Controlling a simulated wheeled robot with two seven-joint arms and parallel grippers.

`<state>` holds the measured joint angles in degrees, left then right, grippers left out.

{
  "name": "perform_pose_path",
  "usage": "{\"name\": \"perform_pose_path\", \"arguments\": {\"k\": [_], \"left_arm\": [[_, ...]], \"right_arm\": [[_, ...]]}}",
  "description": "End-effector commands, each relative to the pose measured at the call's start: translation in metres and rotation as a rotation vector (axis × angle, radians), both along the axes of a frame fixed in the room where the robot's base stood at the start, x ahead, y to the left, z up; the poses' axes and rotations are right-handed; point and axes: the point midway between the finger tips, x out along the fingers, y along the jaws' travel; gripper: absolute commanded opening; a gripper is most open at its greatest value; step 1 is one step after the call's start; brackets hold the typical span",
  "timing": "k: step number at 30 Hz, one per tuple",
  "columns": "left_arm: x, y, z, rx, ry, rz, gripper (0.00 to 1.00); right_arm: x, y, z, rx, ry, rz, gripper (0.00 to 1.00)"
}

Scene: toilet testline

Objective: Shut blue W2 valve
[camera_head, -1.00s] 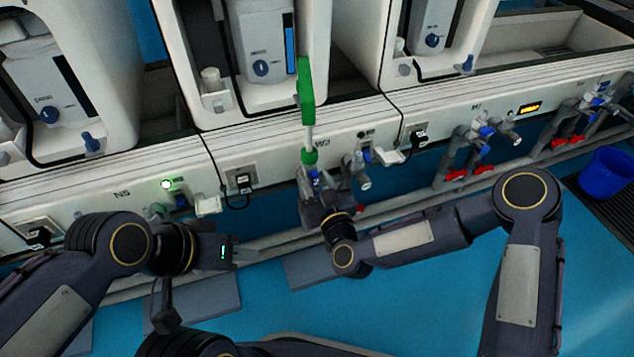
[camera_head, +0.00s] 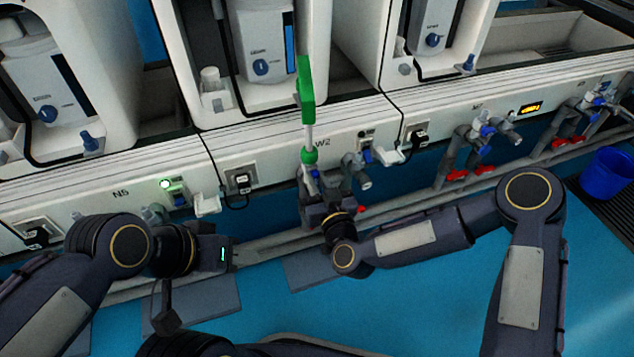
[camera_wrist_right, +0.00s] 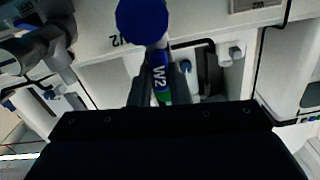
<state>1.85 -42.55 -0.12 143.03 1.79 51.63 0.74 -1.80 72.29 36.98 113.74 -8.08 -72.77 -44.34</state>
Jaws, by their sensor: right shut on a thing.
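Pipes with blue and red fittings (camera_head: 470,150) run along the panel to the right. A tap-like fitting (camera_head: 358,170) stands just right of my right gripper. Toilet units stand above the panel. A blue bucket (camera_head: 606,174) is at far right. Blue floor lies in front.

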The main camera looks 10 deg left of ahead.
Motion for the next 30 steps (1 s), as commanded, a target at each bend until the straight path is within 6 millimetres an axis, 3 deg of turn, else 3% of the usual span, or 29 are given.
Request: {"name": "perform_pose_path", "arguments": {"k": [30], "left_arm": [[0.000,0.000,-0.052,0.000,0.000,0.000,0.36]], "right_arm": [[0.002,-0.003,-0.004,0.786,0.528,-0.001,0.00]]}}
